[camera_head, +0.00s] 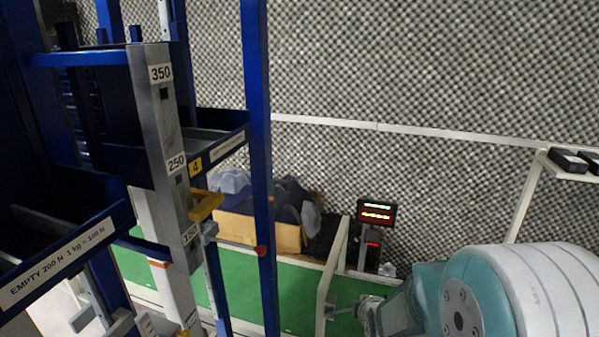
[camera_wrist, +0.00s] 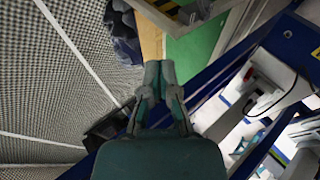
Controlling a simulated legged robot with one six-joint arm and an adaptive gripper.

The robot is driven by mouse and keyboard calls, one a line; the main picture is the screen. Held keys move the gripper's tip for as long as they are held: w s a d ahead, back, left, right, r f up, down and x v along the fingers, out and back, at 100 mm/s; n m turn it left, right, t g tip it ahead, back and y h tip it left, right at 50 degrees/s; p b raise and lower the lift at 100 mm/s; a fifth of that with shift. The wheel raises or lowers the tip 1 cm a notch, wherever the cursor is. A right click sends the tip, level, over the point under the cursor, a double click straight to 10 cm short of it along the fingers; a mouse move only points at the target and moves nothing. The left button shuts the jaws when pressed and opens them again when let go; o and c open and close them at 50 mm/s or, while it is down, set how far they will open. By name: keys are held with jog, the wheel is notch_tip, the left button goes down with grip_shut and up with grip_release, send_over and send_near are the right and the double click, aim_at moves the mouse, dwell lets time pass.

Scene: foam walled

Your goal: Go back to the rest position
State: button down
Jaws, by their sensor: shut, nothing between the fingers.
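My gripper (camera_wrist: 159,75) shows in the wrist view, pointing up the picture from the lower middle. Its two dark teal fingers meet at the tips, with nothing between them. Past the tips lie a green floor strip (camera_wrist: 196,45) and a tan box side (camera_wrist: 150,38). In the head view, teal and white links of my arm fill the lower right corner; I cannot make out the fingers there.
A blue metal frame (camera_head: 259,150) with a grey numbered scale column (camera_head: 165,150) stands at left in the head view. A cardboard box (camera_head: 250,232) with dark cloth sits behind it. A display (camera_head: 376,214) stands by the foam wall (camera_head: 430,70). Green floor lies between.

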jog(key=s+r+m+g, duration=0.2)
jog(key=s+r+m, duration=0.6)
jog(key=s, duration=0.5)
jog(key=s+r+m+g, duration=0.3)
jog(key=s+r+m, duration=0.5)
jog(key=s, duration=0.6)
jog(key=shift+r, duration=0.3)
jog(key=shift+d, duration=0.1)
